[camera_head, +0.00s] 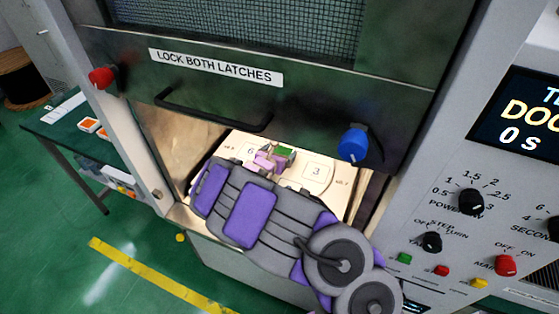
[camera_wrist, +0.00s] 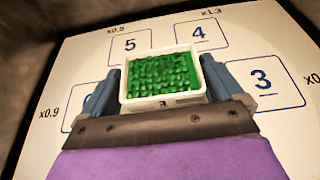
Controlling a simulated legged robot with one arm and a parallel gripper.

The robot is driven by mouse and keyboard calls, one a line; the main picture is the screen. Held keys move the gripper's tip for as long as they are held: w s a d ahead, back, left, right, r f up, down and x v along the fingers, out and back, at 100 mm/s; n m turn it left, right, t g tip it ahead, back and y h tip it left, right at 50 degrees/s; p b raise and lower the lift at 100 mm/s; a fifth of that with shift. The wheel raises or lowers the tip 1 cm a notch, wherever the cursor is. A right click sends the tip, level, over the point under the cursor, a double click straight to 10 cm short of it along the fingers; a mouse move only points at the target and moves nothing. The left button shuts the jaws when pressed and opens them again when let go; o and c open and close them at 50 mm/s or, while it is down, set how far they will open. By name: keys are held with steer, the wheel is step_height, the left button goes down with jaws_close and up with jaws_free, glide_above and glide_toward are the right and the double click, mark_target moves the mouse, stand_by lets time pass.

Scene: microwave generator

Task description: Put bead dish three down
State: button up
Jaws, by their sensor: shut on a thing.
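Bead dish three (camera_wrist: 163,77) is a small white square tray full of green beads, with a dark mark like a 3 on its near wall. My gripper (camera_wrist: 166,82) is shut on it, one blue-grey finger on each side. In the head view, my gripper (camera_head: 270,161) reaches inside the chamber, and the dish's green beads (camera_head: 285,152) show at its tip. The dish is over the middle of the pale numbered board (camera_wrist: 285,125), between squares 5, 4 and 3. I cannot tell whether it touches the board.
Square 3 (camera_head: 315,171) is empty to the right; squares 5 (camera_wrist: 130,44) and 4 (camera_wrist: 198,34) are empty beyond. The raised door (camera_head: 260,75) hangs above my arm, with red (camera_head: 101,77) and blue (camera_head: 353,144) latch knobs. A control panel (camera_head: 470,235) stands right.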

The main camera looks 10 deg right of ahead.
step_height(320, 180, down, 3)
steer(key=shift+a+f+b, duration=0.1)
steer(key=shift+b, duration=0.3)
steer(key=shift+d, duration=0.55)
steer(key=o, duration=0.7)
steer(key=shift+a, duration=0.45)
steer(key=shift+s+a+r, duration=0.15)
steer(key=shift+s+r, duration=0.05)
steer(key=p+v, duration=0.2)
steer(key=v, duration=0.9)
steer(key=shift+s+r+p, duration=0.1)
steer(key=shift+s+p, duration=0.15)
steer(key=shift+p, duration=0.15)
